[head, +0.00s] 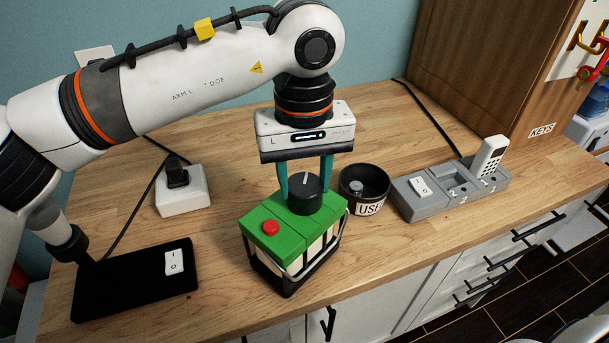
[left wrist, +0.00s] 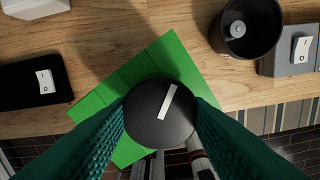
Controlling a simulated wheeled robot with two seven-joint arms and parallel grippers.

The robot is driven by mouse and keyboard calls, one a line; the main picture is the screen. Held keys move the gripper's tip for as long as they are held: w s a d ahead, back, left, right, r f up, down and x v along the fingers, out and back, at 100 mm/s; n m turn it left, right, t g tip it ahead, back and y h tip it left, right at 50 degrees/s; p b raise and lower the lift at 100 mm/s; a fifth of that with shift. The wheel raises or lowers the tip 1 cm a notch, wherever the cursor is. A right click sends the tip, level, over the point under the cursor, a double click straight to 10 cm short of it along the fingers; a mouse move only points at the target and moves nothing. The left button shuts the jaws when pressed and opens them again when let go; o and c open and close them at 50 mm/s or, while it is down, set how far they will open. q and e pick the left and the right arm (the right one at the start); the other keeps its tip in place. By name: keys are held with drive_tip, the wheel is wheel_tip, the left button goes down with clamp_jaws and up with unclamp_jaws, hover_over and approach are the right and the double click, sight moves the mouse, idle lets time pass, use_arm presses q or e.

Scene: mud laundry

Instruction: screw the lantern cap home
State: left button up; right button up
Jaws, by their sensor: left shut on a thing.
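The lantern (head: 292,236) stands upright on the wooden counter, with a green top, a red button (head: 270,228), pale sides and a black frame. Its round black cap (head: 304,195) sits at the right part of the green top; a white line marks it. My left gripper (head: 305,188) points straight down, its teal fingers shut on the cap from both sides. In the left wrist view the cap (left wrist: 160,112) lies between the fingers, its white line tilted to the upper right. I cannot tell if a gap remains under the cap. My right gripper is not in view.
A black cup labelled "USE" (head: 364,188) stands close behind right of the lantern, with a small grey item inside. A grey dock (head: 440,195) holds a white handset (head: 489,157). A black switch pad (head: 135,282) lies left; a white socket block (head: 183,195) stands behind. The counter's front edge is near.

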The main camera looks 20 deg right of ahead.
use_arm(q)
drive_tip(key=shift+s+f+m, duration=0.1)
drive_tip(key=shift+f+m, duration=0.3)
drive_tip(key=shift+m, duration=0.1)
drive_tip(key=o, duration=1.5)
drive_tip(key=shift+w, duration=0.25)
drive_tip(key=shift+r, duration=0.1)
drive_tip(key=shift+r, duration=0.1)
drive_tip(key=c, duration=0.4)
drive_tip(key=shift+r, duration=0.1)
drive_tip(key=shift+r+p, duration=2.35)
drive_tip(key=shift+r, duration=1.1)
